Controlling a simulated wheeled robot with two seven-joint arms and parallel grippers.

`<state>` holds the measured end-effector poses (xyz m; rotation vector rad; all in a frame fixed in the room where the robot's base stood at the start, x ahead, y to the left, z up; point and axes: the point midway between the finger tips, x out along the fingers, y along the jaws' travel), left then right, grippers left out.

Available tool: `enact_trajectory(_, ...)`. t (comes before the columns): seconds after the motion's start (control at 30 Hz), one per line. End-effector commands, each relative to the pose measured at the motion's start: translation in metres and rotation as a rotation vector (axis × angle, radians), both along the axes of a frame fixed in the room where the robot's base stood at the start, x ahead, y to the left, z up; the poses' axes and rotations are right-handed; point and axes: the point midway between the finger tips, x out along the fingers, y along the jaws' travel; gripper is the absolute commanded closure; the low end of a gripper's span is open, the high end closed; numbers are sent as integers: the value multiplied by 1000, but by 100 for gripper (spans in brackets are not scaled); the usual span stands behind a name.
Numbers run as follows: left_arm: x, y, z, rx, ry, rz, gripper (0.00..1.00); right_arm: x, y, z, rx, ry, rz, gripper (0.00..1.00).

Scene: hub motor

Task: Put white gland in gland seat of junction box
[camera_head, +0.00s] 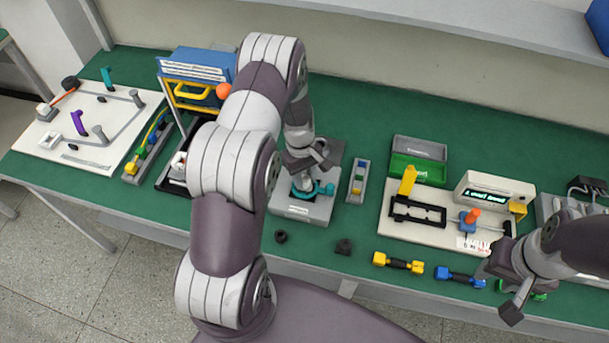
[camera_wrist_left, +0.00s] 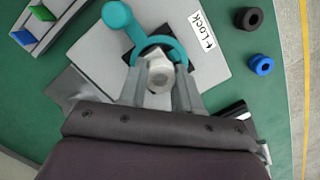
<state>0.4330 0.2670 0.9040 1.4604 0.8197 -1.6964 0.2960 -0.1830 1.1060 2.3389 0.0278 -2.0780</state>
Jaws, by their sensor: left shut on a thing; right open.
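The junction box is a grey block (camera_head: 298,212) at the middle of the table, with a teal ring and lever (camera_head: 325,188) on top. In the left wrist view the teal lever (camera_wrist_left: 117,17) joins a ring (camera_wrist_left: 150,44) on a dark square, beside a LOCK label on the box (camera_wrist_left: 203,75). My left gripper (camera_head: 303,180) points down over the box. It is shut on the white gland (camera_wrist_left: 161,73), a hexagonal piece at the ring's near edge. I cannot tell how deep the gland sits. My right gripper (camera_head: 502,290) is open and empty at the front right.
A black ring (camera_wrist_left: 249,19) and a blue ring (camera_wrist_left: 261,64) lie beside the box. A tray of coloured blocks (camera_head: 357,182) stands close to its right. Yellow-ended (camera_head: 398,263) and blue-ended (camera_head: 459,276) parts lie along the front edge. A cream board (camera_head: 390,230) is further right.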

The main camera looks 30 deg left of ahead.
Motion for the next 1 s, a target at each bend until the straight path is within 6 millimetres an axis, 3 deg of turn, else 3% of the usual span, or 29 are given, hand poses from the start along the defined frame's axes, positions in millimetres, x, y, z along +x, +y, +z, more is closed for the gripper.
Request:
enact_trajectory(0.7,0,0,-10,0,0,0,96,0,0,-7,0,0,0,57)
enact_trajectory(0.73,0,0,-9,0,0,0,57,0,0,-7,0,0,0,57)
enact_trajectory(0.8,0,0,-9,0,0,0,37,0,0,-7,0,0,0,57)
enact_trajectory(1.0,0,0,-9,0,0,0,37,0,0,-7,0,0,0,57)
